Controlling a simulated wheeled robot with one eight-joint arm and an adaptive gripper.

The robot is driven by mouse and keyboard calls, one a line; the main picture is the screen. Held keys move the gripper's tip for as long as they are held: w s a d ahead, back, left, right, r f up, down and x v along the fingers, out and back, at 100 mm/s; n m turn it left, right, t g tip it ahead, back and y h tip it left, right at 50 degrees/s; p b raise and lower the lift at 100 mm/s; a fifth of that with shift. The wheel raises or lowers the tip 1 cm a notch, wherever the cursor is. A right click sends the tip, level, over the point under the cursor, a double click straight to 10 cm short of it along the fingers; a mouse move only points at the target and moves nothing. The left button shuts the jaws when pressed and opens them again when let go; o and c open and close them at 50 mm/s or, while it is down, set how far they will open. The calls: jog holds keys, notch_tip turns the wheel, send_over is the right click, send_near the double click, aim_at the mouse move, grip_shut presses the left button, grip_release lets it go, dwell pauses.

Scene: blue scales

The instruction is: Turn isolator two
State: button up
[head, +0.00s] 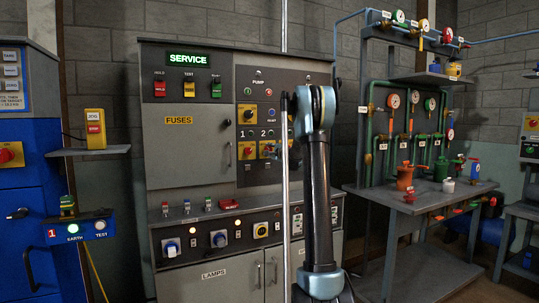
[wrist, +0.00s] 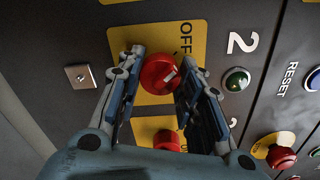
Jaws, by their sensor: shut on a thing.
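In the wrist view, the isolator two knob (wrist: 158,74) is red and round with a pale pointer mark, on a yellow plate (wrist: 187,32) lettered OFF beside the number 2. My gripper (wrist: 161,66) has one finger on each side of this knob and is shut on it. The pointer mark lies toward the right finger. In the head view, my arm stands in front of the panel's right part and hides much of the gripper and of the isolator row.
A second red knob (wrist: 167,141) on a yellow plate sits close below in the wrist view. A green lamp (wrist: 237,79) and a key switch (wrist: 80,76) flank the held knob. The SERVICE sign (head: 188,59) is lit green. A pipe bench (head: 420,195) stands right.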

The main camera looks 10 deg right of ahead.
jog(key=shift+s+a+f+n, duration=0.1)
jog(key=shift+n, duration=0.5)
jog(key=o, duration=1.1)
jog(key=shift+c, duration=0.2)
jog(key=v, duration=1.1)
jog(key=shift+s, duration=0.35)
